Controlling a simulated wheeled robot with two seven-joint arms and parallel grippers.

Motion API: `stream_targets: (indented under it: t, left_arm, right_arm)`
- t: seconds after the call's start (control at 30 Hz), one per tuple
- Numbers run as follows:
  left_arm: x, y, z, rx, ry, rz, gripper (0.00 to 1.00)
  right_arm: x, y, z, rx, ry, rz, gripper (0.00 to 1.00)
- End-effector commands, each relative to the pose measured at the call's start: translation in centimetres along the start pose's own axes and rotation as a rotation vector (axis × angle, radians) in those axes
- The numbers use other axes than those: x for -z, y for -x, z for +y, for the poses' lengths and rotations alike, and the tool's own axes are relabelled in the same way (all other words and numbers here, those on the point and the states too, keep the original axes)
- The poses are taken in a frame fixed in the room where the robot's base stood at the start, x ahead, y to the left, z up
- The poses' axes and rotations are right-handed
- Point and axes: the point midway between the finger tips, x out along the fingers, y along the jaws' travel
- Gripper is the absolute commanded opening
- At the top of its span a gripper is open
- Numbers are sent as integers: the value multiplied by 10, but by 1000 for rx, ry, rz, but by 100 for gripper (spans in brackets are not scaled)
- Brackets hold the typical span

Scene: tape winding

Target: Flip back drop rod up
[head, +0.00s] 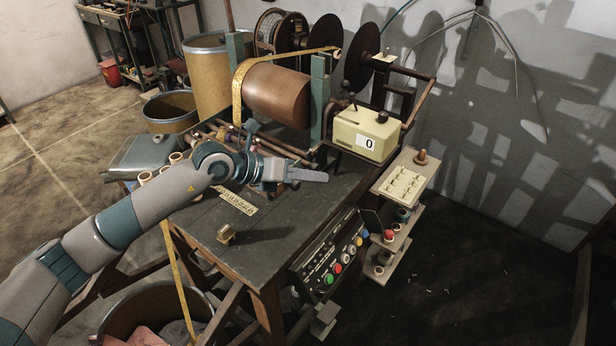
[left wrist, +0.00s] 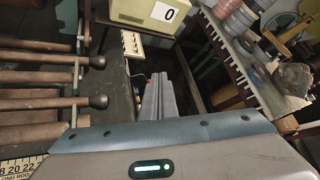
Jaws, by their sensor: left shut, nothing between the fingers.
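Several brown rods (head: 280,147) lie low across the back of the bench, below the large copper-brown drum (head: 277,95). In the left wrist view the rods (left wrist: 45,62) run side by side on the left, with round knobs at their right ends. I cannot tell which one is the back drop rod. My left gripper (head: 322,176) is shut and empty above the bench, just in front of the rods and pointing right. Its closed fingers (left wrist: 160,98) also show in the left wrist view, to the right of the knobs. My arm hides part of the rods. My right gripper is not in view.
A cream counter box (head: 364,132) reading 0 stands at the back right. A button panel (head: 335,255) hangs on the bench's front right edge, beside a small pegged shelf (head: 405,180).

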Motion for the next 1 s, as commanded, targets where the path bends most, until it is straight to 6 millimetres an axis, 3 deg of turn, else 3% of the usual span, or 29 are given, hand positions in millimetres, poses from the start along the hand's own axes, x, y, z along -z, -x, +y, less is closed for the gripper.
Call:
stream_targets:
  t: [0.1, 0.33, 1.0]
  left_arm:
    - [-7, 12, 38, -142, -63, 61, 0]
    - [-14, 30, 78, -294, -115, 122, 0]
    - [-14, 24, 84, -310, -119, 130, 0]
  right_arm:
    - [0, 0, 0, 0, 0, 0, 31]
    - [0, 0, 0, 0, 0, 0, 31]
    - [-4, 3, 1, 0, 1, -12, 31]
